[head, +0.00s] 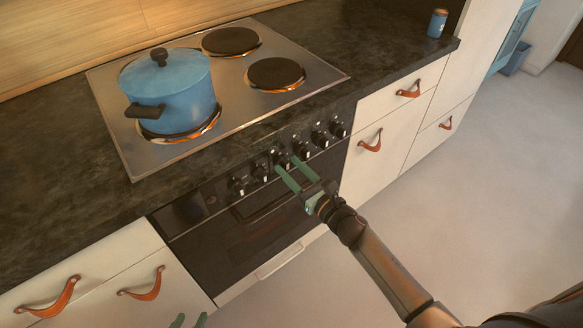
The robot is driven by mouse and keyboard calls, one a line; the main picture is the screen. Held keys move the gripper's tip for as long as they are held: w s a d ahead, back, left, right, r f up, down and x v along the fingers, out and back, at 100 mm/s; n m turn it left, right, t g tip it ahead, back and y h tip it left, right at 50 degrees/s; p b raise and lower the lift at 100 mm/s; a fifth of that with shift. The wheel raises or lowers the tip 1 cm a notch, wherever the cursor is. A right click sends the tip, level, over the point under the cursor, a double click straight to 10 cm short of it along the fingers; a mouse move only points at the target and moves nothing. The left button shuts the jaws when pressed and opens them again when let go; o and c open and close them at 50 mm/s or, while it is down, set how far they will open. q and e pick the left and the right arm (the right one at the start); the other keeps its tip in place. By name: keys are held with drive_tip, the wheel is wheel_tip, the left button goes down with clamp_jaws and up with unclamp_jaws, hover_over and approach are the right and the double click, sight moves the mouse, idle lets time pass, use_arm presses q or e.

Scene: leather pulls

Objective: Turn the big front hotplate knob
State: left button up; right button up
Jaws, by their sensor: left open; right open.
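A row of several black knobs runs along the front panel of the stove; one knob (281,157) is at the fingertips of my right gripper (286,163). The green fingers are open and point at this knob. I cannot tell whether they touch it or are around it. Another knob (301,149) is just to the right. I cannot tell from the markings which knob belongs to the big front hotplate. The front left hotplate (181,131) glows orange at its rim under a blue pot (175,88). My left gripper (188,320) is open at the bottom edge, mostly out of view.
The steel hob (225,80) has two more hotplates at the right, with orange glow at their rims. The dark oven front (245,220) is below the knobs. White drawers with orange leather pulls flank it. A blue can (437,23) stands on the counter. The floor at right is clear.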

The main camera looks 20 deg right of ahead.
clamp_jaws()
idle(0.4)
